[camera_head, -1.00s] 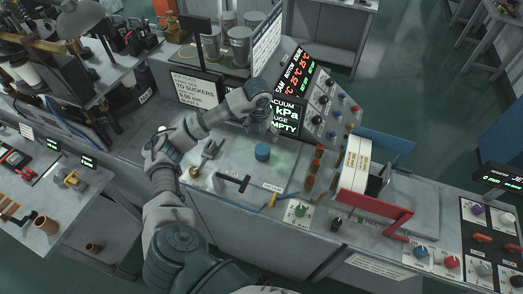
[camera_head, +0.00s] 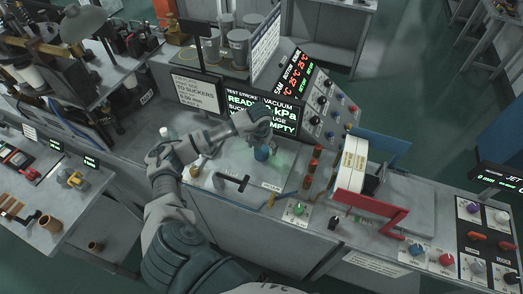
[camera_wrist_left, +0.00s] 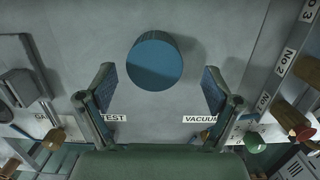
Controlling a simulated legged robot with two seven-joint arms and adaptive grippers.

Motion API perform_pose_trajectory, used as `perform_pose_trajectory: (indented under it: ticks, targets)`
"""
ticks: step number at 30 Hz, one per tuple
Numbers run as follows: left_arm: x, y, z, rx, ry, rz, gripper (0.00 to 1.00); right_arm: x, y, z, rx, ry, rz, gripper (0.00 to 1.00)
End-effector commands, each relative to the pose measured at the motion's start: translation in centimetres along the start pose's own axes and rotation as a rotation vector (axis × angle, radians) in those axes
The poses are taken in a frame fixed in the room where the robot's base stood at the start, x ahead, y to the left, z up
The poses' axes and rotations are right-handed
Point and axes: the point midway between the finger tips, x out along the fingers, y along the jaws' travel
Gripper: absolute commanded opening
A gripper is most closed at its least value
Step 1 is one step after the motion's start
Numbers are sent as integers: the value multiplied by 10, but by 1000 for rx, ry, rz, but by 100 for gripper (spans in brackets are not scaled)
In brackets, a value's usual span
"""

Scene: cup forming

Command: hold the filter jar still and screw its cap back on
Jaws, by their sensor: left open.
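A round blue cap (camera_head: 262,153) stands on the grey bench panel, and it also shows from above in the wrist view (camera_wrist_left: 155,62). The filter jar's body cannot be told apart under it. My left gripper (camera_head: 266,143) is right above and behind the cap in the head view and partly overlaps it. In the wrist view my left gripper (camera_wrist_left: 158,88) is open, with one finger to each side and nothing between the fingertips. The cap sits just beyond the fingertips, a little above their midpoint in the picture. My right gripper is not in view.
The panel around the cap is mostly clear.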

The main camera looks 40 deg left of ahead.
Motion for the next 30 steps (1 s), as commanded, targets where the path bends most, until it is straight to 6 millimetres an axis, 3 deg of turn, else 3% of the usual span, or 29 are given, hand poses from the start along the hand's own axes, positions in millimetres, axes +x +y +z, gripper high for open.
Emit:
perform_pose_trajectory:
  ticks: [6,12,17,23,30]
  targets:
    - [26,6,1,-2,2,-4,90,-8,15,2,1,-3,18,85]
    - [29,8,2,-1,2,-5,90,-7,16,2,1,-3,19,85]
    - [29,6,1,-1,1,-4,90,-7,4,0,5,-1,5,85]
    - [27,3,1,-1,0,-1,40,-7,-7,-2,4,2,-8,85]
    - [27,3,1,-1,0,-1,37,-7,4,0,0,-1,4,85]
